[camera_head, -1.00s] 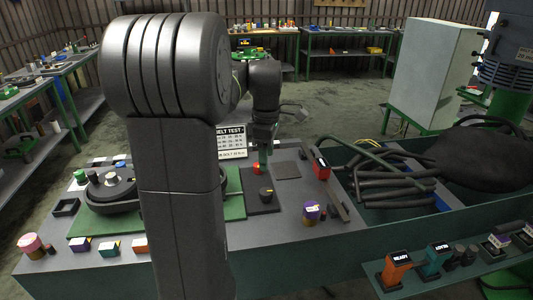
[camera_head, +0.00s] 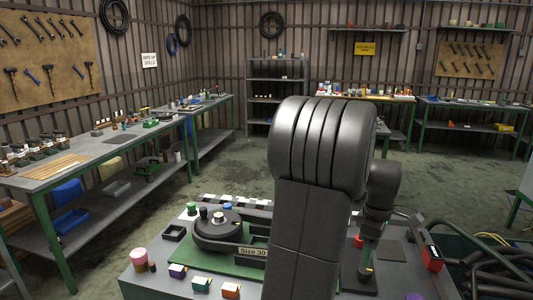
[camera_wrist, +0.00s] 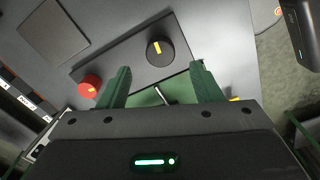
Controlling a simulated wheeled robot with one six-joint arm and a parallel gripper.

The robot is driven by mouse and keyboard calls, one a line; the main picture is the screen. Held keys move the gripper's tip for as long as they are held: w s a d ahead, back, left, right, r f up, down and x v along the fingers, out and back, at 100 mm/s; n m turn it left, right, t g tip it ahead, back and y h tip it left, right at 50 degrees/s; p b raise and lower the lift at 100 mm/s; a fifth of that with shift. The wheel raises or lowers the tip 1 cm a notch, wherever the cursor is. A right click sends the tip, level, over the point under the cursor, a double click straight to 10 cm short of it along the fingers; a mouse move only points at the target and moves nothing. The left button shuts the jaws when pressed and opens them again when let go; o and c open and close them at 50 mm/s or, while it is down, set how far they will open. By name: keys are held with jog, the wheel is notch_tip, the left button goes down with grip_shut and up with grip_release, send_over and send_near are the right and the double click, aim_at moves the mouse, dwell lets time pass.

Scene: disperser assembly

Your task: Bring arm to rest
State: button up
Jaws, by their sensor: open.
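My gripper (camera_wrist: 161,75) shows in the wrist view with its two green fingers apart and nothing between them. A black knob (camera_wrist: 160,52) with a yellow mark sits on a dark plate beyond the fingertips, apart from them. A red button (camera_wrist: 90,87) is left of the left finger. In the head view my arm stands in front of the bench, its wrist hanging near the red button (camera_head: 358,241) and black knob (camera_head: 366,273); the fingers are hard to make out there.
Small coloured blocks (camera_head: 202,285) line the front. A red device (camera_head: 432,258) stands at right. Side tables (camera_head: 105,145) and open floor lie beyond.

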aim_at(365, 269)
notch_tip(365, 269, down, 8)
jog(key=shift+r, duration=0.1)
dwell(0.4)
notch_tip(365, 269, up, 14)
notch_tip(365, 269, down, 14)
jog(key=shift+f, duration=0.1)
jog(key=m, duration=0.5)
jog(key=shift+m, duration=0.4)
jog(key=m, duration=0.5)
jog(key=shift+a, duration=0.1)
jog(key=m, duration=0.5)
jog(key=shift+m, duration=0.4)
jog(key=m, duration=0.4)
jog(key=shift+m+b, duration=0.3)
jog(key=shift+b, duration=0.1)
